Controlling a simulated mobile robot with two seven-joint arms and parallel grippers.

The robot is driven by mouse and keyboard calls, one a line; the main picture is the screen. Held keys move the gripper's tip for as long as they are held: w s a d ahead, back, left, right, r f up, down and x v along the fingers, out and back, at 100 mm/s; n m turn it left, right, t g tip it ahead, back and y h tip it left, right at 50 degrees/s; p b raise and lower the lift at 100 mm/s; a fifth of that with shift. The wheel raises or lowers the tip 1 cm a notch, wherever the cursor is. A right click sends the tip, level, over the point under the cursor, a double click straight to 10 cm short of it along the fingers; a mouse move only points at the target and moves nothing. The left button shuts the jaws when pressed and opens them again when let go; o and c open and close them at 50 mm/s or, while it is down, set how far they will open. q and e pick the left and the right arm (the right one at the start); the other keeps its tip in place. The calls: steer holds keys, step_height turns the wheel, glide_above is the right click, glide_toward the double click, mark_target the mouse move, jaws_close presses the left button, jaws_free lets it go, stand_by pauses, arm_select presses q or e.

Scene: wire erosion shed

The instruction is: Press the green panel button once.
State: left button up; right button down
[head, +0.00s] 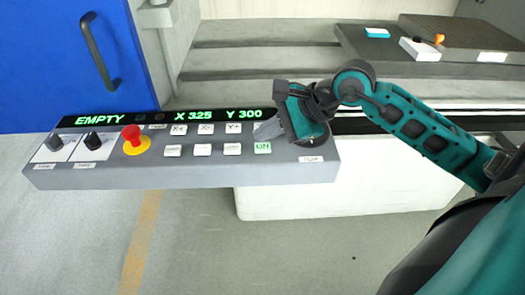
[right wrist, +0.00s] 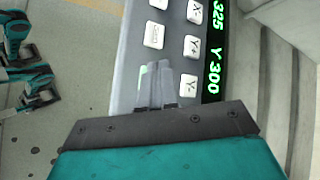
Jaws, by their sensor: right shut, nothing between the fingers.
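The green panel button (head: 262,147), lit and marked ON, is at the right end of the lower button row on the grey control panel (head: 230,174). My right gripper (head: 266,131) is shut and empty, its fingertips just behind the button in the head view. In the right wrist view the shut fingers (right wrist: 156,82) partly cover the green button (right wrist: 143,76). I cannot tell whether they touch it.
Several white buttons (head: 203,149) sit beside the green one. A red mushroom button (head: 131,134) on a yellow ring and two black knobs (head: 92,140) are further left. The display (head: 205,115) reads EMPTY, X 325, Y 300. A blue door (head: 60,60) stands behind.

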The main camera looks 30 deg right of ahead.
stand_by(0.9)
stand_by(0.6)
steer(key=shift+f, duration=0.1)
stand_by(0.4)
steer(key=shift+f+b, duration=0.4)
steer(key=shift+b, duration=0.3)
steer(key=shift+f+b, duration=0.35)
steer(key=shift+b, duration=0.1)
stand_by(0.7)
steer(key=shift+r, duration=0.15)
steer(key=shift+r+p, duration=0.3)
steer(key=shift+r, duration=0.35)
